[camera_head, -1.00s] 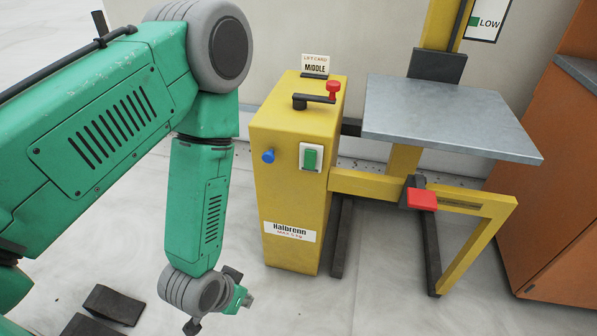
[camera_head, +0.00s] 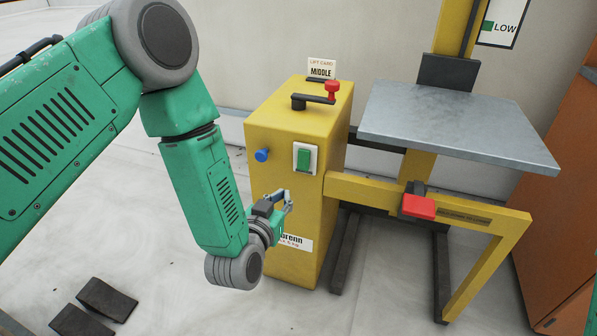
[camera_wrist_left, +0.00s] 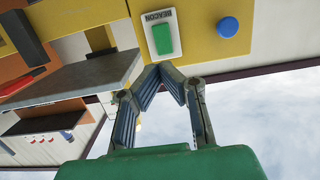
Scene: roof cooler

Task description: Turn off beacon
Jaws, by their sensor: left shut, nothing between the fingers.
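The beacon switch (camera_head: 304,159) is a green rocker on a white plate on the front of the yellow lift cabinet (camera_head: 329,200). In the left wrist view its plate reads BEACON beside the green rocker (camera_wrist_left: 163,39). My left gripper (camera_head: 287,201) is shut and empty in front of the cabinet, below the switch in the head view. Its fingertips (camera_wrist_left: 161,70) meet just under the switch in the wrist view; I cannot tell the exact gap to the panel. My right gripper is not in view.
A blue knob (camera_head: 262,155) sits left of the switch. A grey lift platform (camera_head: 455,125) and a red pedal (camera_head: 418,207) are to the right.

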